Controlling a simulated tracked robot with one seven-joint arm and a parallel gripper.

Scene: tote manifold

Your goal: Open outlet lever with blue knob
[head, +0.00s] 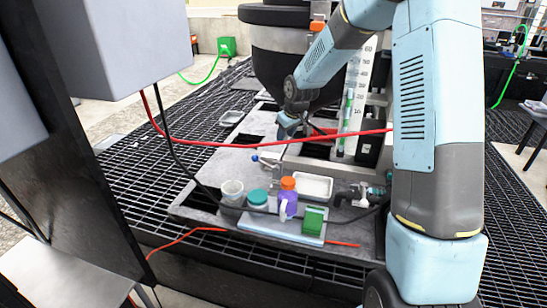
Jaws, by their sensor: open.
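The outlet lever's small blue knob (255,158) shows near the middle of the head view, at the left end of a thin pale lever (270,161). The lever lies roughly level above a slim metal outlet pipe on the grey platform. My gripper (283,133) is open, up and to the right of the knob, in front of the dark tank. It points down and appears empty and apart from the lever. Its fingers are small and partly blurred, so the exact gap does not show.
A red hose (235,144) and a black cable cross near the lever. In front stand a white cup (232,190), a teal-lidded jar (258,198), an orange-capped purple bottle (288,196), a green box (313,220) and a white tray (314,187). A dark tank (283,54) stands behind.

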